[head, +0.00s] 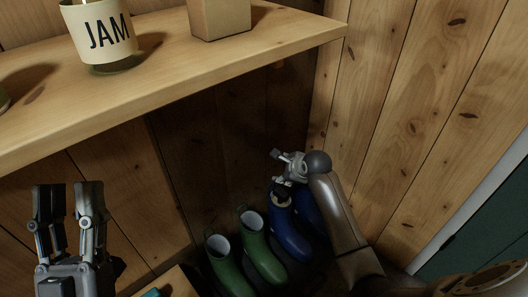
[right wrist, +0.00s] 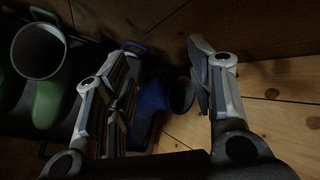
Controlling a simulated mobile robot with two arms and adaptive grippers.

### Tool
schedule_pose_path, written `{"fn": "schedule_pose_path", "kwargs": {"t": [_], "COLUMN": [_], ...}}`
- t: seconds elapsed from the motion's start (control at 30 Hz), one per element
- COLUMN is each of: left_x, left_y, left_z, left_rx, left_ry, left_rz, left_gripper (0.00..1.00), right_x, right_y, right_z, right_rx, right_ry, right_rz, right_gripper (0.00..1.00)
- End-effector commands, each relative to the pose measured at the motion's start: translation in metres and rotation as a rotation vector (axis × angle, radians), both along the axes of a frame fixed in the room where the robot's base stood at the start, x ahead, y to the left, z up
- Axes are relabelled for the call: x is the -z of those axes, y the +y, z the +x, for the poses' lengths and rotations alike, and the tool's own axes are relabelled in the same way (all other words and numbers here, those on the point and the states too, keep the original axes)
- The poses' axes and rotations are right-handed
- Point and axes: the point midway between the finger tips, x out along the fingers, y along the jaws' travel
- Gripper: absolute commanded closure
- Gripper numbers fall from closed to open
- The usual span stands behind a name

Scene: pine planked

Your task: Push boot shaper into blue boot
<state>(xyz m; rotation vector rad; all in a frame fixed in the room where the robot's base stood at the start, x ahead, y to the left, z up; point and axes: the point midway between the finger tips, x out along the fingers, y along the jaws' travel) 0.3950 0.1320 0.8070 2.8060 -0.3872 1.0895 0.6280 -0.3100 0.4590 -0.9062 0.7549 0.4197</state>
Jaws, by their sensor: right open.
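Two blue boots stand side by side on the floor in the head view. The left blue boot (head: 289,236) has a pale tan piece (head: 281,196) in its opening, which may be the boot shaper; I cannot tell how deep it sits. The right blue boot (head: 309,211) is partly hidden by my right arm. In the right wrist view a blue boot (right wrist: 152,97) shows a dark opening between the fingers. My right gripper (head: 281,167) is open just above the blue boots; its fingers (right wrist: 166,55) hold nothing visible. My left gripper (head: 69,190) is open and empty at lower left.
Two green boots (head: 228,268) stand left of the blue ones, in a dark tray. A wooden shelf (head: 180,62) overhangs them, holding a jam jar (head: 103,30) and a box (head: 219,18). Plank walls (head: 390,120) close the corner behind and to the right.

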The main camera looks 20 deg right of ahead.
Motion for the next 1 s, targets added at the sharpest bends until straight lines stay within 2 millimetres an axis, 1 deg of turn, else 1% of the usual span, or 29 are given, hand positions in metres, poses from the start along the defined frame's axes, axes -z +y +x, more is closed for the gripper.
{"fn": "schedule_pose_path", "kwargs": {"t": [0.03, 0.1, 0.17, 0.27, 0.37, 0.4, 0.47, 0.5, 0.57, 0.6, 0.67, 0.7, 0.77, 0.8, 0.9, 1.0], "left_x": [0.000, 0.000, 0.000, 0.000, 0.000, 0.000, 0.000, 0.000, 0.000, 0.000, 0.000, 0.000, 0.000, 0.000, -0.001, -0.001], "left_y": [0.000, 0.000, 0.000, 0.000, 0.000, 0.000, 0.000, 0.000, 0.000, 0.000, 0.000, 0.000, 0.000, 0.000, 0.000, 0.000], "left_z": [0.000, 0.000, 0.000, 0.000, 0.000, 0.000, 0.000, 0.000, 0.000, 0.000, 0.000, 0.000, 0.000, 0.000, 0.000, 0.000], "left_rx": [0.000, 0.000, 0.000, 0.000, 0.000, 0.000, 0.000, -0.001, -0.001, -0.001, -0.001, -0.001, -0.001, -0.001, -0.001, -0.001], "left_ry": [0.000, -0.001, -0.001, -0.001, -0.001, -0.001, -0.001, -0.001, -0.001, -0.001, -0.001, -0.001, -0.002, -0.002, -0.002, -0.002], "left_rz": [0.000, 0.000, 0.000, 0.000, 0.000, 0.000, 0.000, 0.000, 0.000, 0.000, 0.000, 0.000, 0.000, 0.000, 0.000, 0.000], "left_gripper": [0.61, 0.61, 0.61, 0.61, 0.61, 0.61, 0.61, 0.61, 0.61, 0.61, 0.61, 0.61, 0.61, 0.61, 0.61, 0.61], "right_x": [-0.008, -0.024, -0.040, -0.070, -0.104, -0.119, -0.142, -0.158, -0.183, -0.200, -0.226, -0.244, -0.268, -0.283, -0.314, -0.335], "right_y": [0.009, 0.022, 0.035, 0.059, 0.084, 0.095, 0.109, 0.119, 0.133, 0.141, 0.153, 0.159, 0.167, 0.170, 0.175, 0.177], "right_z": [-0.001, -0.001, -0.002, -0.010, -0.025, -0.033, -0.047, -0.057, -0.075, -0.088, -0.110, -0.125, -0.148, -0.163, -0.196, -0.219], "right_rx": [-0.088, -0.210, -0.303, -0.439, -0.543, -0.575, -0.608, -0.623, -0.627, -0.621, -0.595, -0.567, -0.513, -0.470, -0.359, -0.270], "right_ry": [-0.076, -0.189, -0.286, -0.447, -0.606, -0.670, -0.761, -0.822, -0.908, -0.962, -1.036, -1.079, -1.132, -1.157, -1.194, -1.202], "right_rz": [-0.094, -0.235, -0.362, -0.576, -0.798, -0.889, -1.028, -1.122, -1.266, -1.362, -1.506, -1.601, -1.734, -1.818, -1.988, -2.100], "right_gripper": [0.50, 0.50, 0.50, 0.50, 0.50, 0.50, 0.50, 0.50, 0.50, 0.50, 0.50, 0.50, 0.50, 0.50, 0.50, 0.50]}}
